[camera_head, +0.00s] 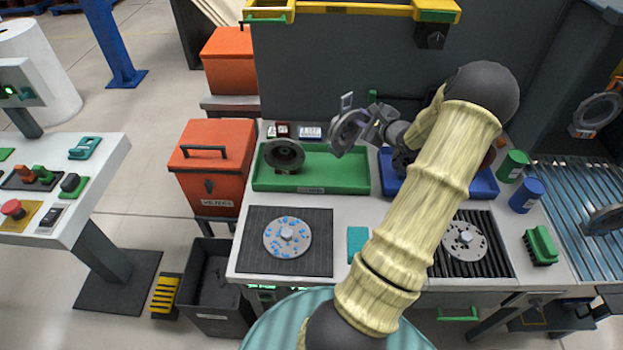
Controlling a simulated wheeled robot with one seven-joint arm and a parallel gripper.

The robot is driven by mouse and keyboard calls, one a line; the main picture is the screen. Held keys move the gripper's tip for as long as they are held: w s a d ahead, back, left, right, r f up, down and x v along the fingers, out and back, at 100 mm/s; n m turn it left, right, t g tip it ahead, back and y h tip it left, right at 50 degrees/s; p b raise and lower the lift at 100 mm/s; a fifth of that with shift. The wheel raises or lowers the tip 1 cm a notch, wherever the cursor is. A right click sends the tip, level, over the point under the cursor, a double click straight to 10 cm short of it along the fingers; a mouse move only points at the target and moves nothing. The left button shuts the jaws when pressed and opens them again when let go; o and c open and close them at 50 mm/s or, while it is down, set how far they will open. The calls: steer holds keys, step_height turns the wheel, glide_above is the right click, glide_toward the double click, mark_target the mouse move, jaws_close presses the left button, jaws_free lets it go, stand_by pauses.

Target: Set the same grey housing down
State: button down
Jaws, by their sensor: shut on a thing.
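A grey ring-shaped housing (347,133) is held up in the air by my gripper (365,121), tilted nearly on edge. It appears above the right end of the green tray (330,186), left of the blue tray (484,188). My gripper is shut on its right side. A darker round housing (284,156) rests in the left part of the green tray. My arm hides much of the blue tray, and what lies in it is mostly hidden.
A disc with blue spots (287,237) lies on a black mat (258,262). A grey disc (464,239) sits on a ribbed mat at right. Green (512,166) and blue (526,195) cans and a green brush (541,246) stand at the right edge. The green tray's middle looks bare.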

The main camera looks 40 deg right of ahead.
mark_target(357, 132)
steer(key=shift+r, duration=0.1)
steer(key=shift+f, duration=3.15)
step_height(357, 132, down, 4)
steer(key=shift+r+p, duration=0.15)
steer(key=shift+p, duration=0.15)
steer(key=c, duration=1.3)
jaws_free()
steer(key=shift+f, duration=0.2)
